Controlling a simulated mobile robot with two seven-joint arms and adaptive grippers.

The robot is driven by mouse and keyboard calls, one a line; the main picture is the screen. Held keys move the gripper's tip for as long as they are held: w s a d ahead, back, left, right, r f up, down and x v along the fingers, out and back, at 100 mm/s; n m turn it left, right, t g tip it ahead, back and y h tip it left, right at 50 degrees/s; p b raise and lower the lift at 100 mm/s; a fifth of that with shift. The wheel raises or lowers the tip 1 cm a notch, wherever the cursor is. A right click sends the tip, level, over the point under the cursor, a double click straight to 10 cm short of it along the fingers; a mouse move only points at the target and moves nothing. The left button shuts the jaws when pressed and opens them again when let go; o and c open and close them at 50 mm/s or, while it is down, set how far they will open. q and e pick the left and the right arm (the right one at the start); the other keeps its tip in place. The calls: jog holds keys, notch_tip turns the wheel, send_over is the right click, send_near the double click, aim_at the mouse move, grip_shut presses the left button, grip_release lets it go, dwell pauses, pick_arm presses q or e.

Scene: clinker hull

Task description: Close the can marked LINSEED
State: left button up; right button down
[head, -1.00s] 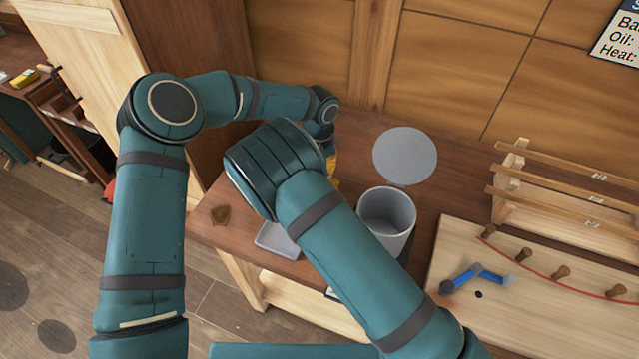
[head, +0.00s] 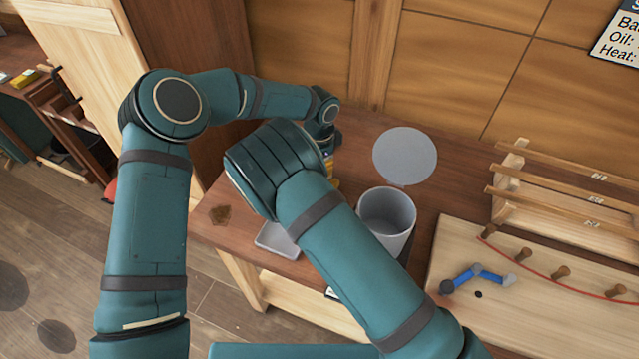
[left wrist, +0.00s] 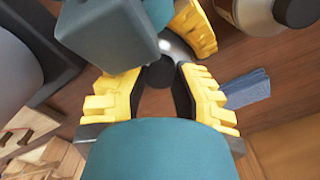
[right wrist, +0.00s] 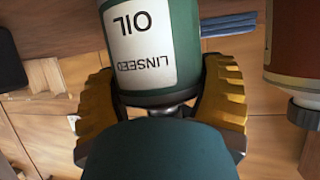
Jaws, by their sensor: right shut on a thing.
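The LINSEED can (right wrist: 150,45) is dark green with a white label, upside down in the right wrist view. My right gripper (right wrist: 162,100) is shut on it, its yellow fingers on either side of the can's upper end. My left gripper (left wrist: 162,82) is open, its fingertips on either side of a small dark round piece (left wrist: 158,75) close to my right gripper. I cannot tell whether that piece is a cap or whether it touches the can. In the head view the can and both gripper tips are mostly hidden behind my right forearm.
A grey pot (head: 387,215) with a raised round lid (head: 405,155) stands on the bench beside my forearm. A shallow grey tray (head: 277,240) lies near the front edge. A red-brown bottle (right wrist: 292,50) stands close by. A rack (head: 560,200) and pegged board are at right.

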pick_arm(q)
jog(key=o, duration=0.3)
jog(key=shift+r, duration=0.1)
jog(key=shift+r, duration=2.2)
jog(key=shift+o, duration=1)
jog(key=n, duration=0.1)
jog(key=r+n, duration=0.1)
jog(key=n, duration=0.2)
jog(key=shift+r, duration=0.3)
jog(key=n, duration=0.2)
jog(key=r+n, duration=0.1)
jog(key=n, duration=0.1)
jog(key=shift+r, duration=0.15)
